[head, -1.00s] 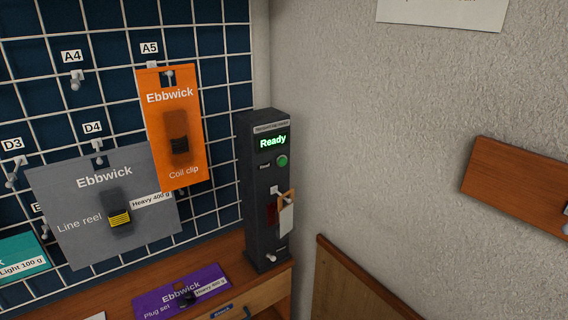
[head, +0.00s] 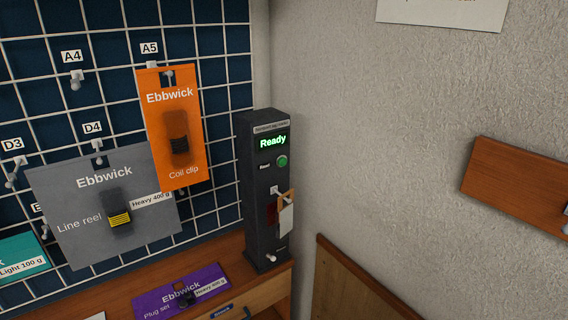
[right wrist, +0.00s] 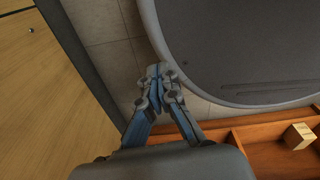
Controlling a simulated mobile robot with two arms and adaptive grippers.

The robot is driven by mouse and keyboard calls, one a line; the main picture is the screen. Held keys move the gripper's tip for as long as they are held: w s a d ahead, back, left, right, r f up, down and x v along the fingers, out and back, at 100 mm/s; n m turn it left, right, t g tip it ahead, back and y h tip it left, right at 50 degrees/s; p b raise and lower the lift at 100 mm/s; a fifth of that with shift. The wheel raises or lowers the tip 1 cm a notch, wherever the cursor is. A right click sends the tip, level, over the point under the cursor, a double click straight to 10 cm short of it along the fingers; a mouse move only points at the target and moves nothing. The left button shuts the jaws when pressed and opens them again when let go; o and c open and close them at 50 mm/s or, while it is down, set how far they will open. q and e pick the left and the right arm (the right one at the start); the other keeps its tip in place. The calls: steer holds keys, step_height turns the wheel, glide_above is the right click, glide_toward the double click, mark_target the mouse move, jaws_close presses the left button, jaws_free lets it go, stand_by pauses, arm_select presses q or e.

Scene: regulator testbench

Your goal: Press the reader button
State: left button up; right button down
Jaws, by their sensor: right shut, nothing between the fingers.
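The reader (head: 262,190) is a tall dark grey box standing on the wooden shelf, in the corner by the wall in the head view. Its display (head: 273,142) shows "Ready" in green letters. A round green button (head: 282,161) sits just below the display, on the right of the front face. A tan and white tag (head: 286,213) hangs at the lower front. My right gripper (right wrist: 158,72) is shut and empty in the right wrist view, away from the reader, which does not show there. My left gripper is in no view.
An orange Coil clip card (head: 178,110) and a grey Line reel card (head: 80,232) hang on the wire grid left of the reader. A purple Plug set card (head: 165,303) lies in front. A wooden block (right wrist: 298,136) lies in a wooden tray (right wrist: 245,135).

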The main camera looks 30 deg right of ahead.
steer(key=w+d+r+t+p, duration=0.1)
steer(key=w+r+t, duration=0.3)
steer(key=w, duration=0.7)
steer(key=w+d+r+t+p, duration=0.1)
steer(key=w+r+t, duration=0.1)
steer(key=w+r, duration=0.65)
steer(key=w+d+r+t+p, duration=0.1)
steer(key=w+d+r+t, duration=0.15)
steer(key=w+r, duration=0.65)
steer(key=w+d+r+t+p, duration=0.1)
steer(key=w+r+t, duration=0.3)
steer(key=w+r, duration=0.45)
steer(key=w+d+r+t+h+p, duration=0.1)
steer(key=w+r+t, duration=0.15)
steer(key=r, duration=0.45)
steer(key=w+d+r+t, duration=0.2)
steer(key=w+r, duration=0.2)
steer(key=r, duration=0.3)
steer(key=w+d+r+t+h+p, duration=0.1)
steer(key=w+r+t, duration=0.15)
steer(key=r, duration=0.45)
steer(key=s+d+r+t+h, duration=0.1)
steer(key=r+t+h, duration=0.1)
steer(key=r, duration=1)
steer(key=s+d+r+m+t+h+p, duration=0.1)
steer(key=d+r+t+h, duration=0.1)
steer(key=r, duration=1)
steer(key=shift+d+t, duration=0.2)
steer(key=shift+t, duration=0.45)
steer(key=shift+w, duration=0.1)
